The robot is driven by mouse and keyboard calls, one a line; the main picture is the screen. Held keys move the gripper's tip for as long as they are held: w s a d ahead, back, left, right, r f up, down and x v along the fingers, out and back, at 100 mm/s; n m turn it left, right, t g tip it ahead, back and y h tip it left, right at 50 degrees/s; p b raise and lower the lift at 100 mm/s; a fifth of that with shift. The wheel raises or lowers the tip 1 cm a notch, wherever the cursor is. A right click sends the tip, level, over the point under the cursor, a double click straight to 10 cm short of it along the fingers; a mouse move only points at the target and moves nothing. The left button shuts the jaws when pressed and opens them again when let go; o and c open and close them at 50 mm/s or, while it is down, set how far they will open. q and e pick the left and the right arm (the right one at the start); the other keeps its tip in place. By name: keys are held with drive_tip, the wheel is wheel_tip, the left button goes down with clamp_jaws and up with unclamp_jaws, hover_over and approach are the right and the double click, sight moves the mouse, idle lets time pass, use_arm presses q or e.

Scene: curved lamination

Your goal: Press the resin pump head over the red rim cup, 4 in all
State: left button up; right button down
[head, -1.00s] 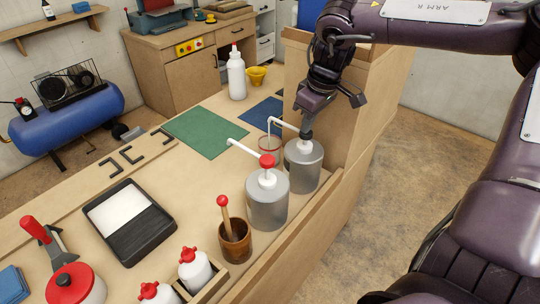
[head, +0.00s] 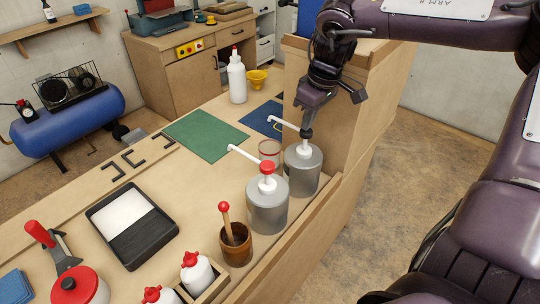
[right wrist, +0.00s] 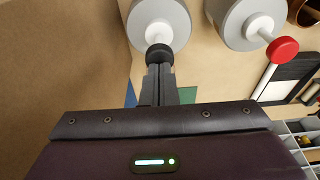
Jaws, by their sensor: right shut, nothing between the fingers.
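The black-headed resin pump (head: 305,132) stands on a grey canister (head: 304,172), its white spout pointing left toward the clear red rim cup (head: 269,153). The cup stands beside the canister, partly hidden by the nearer red-headed pump (head: 268,166) on its own grey canister (head: 267,207). My right gripper (head: 309,118) is shut and empty, right at the black pump head from above. In the right wrist view, the shut fingers (right wrist: 158,85) reach the black head (right wrist: 158,54); I cannot tell if they touch it. My left gripper is not in view.
A wooden pot with a red-tipped stick (head: 235,243) and red-capped white bottles (head: 196,272) stand near the front. A black tray (head: 150,240) lies left. Green mat (head: 205,135) and blue mat (head: 262,118) lie behind. A wooden ledge borders the right side.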

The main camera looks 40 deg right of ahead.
drive_tip(key=shift+f+b, duration=1.35)
drive_tip(key=shift+f, duration=0.3)
drive_tip(key=shift+r, duration=0.1)
drive_tip(key=shift+r+p, duration=1.15)
drive_tip(key=shift+r, duration=0.45)
drive_tip(key=shift+f, duration=0.1)
